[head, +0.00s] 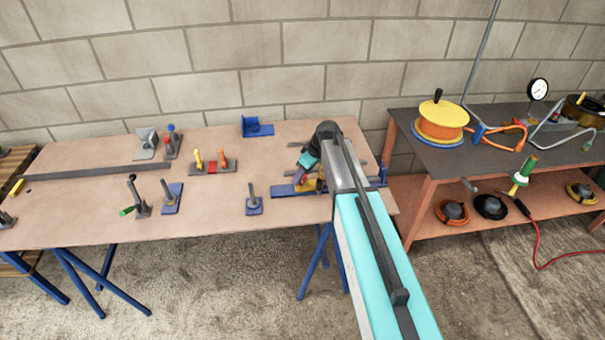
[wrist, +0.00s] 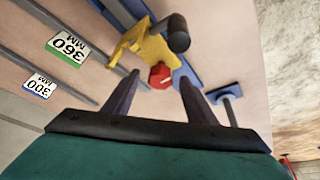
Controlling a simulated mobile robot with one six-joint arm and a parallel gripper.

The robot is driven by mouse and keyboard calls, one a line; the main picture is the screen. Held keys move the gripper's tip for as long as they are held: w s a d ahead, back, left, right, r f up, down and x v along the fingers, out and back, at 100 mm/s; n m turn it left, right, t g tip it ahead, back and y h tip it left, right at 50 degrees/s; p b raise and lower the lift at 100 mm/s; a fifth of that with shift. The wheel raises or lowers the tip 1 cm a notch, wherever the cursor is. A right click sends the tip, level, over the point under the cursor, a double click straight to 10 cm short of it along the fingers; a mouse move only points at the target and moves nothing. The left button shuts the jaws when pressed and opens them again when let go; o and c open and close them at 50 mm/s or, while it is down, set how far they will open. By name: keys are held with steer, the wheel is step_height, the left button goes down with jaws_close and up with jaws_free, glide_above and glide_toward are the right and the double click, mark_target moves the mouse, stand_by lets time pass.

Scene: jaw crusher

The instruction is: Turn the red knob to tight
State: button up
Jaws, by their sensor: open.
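The red knob (wrist: 160,76) shows in the wrist view on a yellow clamp-like body (wrist: 150,48) with a dark cylindrical handle (wrist: 179,33). My gripper (wrist: 159,82) is open, its two dark fingers pointing toward the knob. The knob appears between the fingertips in the picture, with gaps on both sides; I cannot tell how far ahead of them it lies. In the head view, the yellow body (head: 310,185) sits on a blue rail at the table's right end, partly hidden by my arm. I cannot make out the knob there.
A blue-based post (wrist: 227,95) stands close right of my fingers in the wrist view. Labels reading 360 MM (wrist: 66,48) and 300 MM (wrist: 39,86) lie left.

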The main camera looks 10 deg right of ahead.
steer(key=shift+a+f, duration=0.1)
steer(key=shift+f, duration=0.2)
steer(key=c, duration=1)
steer(key=shift+c, duration=0.2)
